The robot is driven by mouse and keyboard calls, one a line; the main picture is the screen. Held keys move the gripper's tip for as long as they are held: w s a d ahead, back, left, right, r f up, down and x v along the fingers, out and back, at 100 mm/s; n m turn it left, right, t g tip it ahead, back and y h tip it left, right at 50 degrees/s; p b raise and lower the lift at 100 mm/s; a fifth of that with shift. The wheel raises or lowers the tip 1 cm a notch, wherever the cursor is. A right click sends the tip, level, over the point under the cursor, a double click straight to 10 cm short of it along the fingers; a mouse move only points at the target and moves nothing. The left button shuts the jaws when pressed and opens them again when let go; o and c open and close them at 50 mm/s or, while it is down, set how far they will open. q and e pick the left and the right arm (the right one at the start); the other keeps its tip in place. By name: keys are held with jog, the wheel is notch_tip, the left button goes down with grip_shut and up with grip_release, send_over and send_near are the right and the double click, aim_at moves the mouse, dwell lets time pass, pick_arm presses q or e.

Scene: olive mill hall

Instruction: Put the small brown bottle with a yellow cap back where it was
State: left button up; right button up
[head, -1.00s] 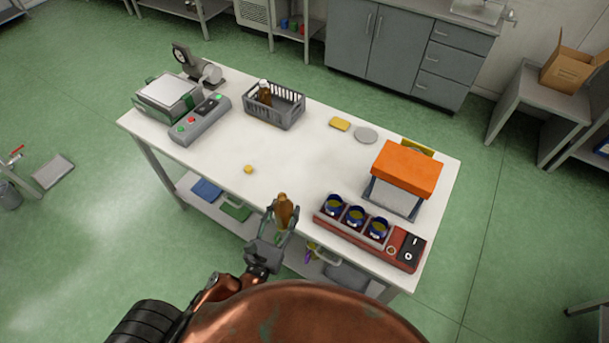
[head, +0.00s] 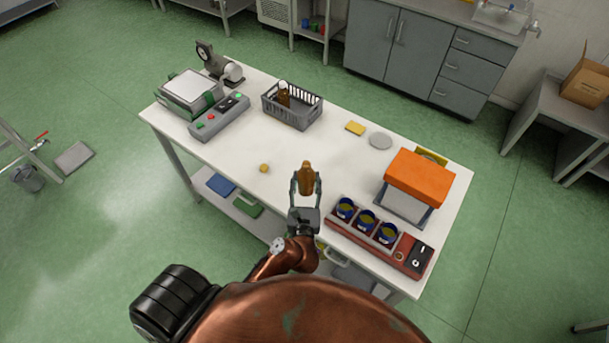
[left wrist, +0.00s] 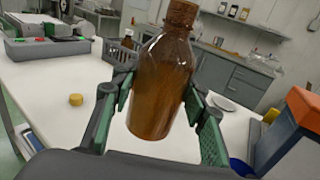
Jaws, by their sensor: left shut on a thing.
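My left gripper (head: 305,188) is shut on a small brown bottle (head: 307,175) and holds it over the table's front part, left of the red cup rack. In the left wrist view the bottle (left wrist: 163,80) stands between the two green-padded fingers, slightly tilted. Its top looks brown and is cut by the picture edge; no yellow shows on it. A small yellow cap-like piece (head: 264,168) lies on the table to the left of the gripper, and it also shows in the left wrist view (left wrist: 76,100). My right gripper is not in view.
A grey crate (head: 301,119) at the back holds another brown bottle with a white top (head: 284,93). A scale (head: 192,94) and button box (head: 220,118) stand left. A red rack with blue cups (head: 388,258) and an orange-topped device (head: 419,178) stand right. The table's middle (head: 305,145) is clear.

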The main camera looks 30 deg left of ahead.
pick_arm(q)
jog(key=w+a+f, duration=0.2)
jog(key=w+f, duration=0.1)
jog(key=w, duration=0.1)
jog(key=w+a+f, duration=0.3)
jog(key=w+a+f+b, duration=0.1)
jog(key=w+a+f, duration=0.1)
jog(key=w+f, duration=0.1)
jog(key=shift+w+a+f, duration=0.2)
jog(key=shift+w, duration=0.25)
jog(key=shift+w+a+f, duration=0.2)
jog(key=shift+w, duration=0.2)
jog(key=shift+f+b, duration=0.35)
jog(key=shift+f, duration=1.15)
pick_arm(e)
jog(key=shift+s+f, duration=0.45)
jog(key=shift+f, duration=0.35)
pick_arm(q)
jog(key=shift+f, duration=0.15)
jog(key=o, duration=1.5)
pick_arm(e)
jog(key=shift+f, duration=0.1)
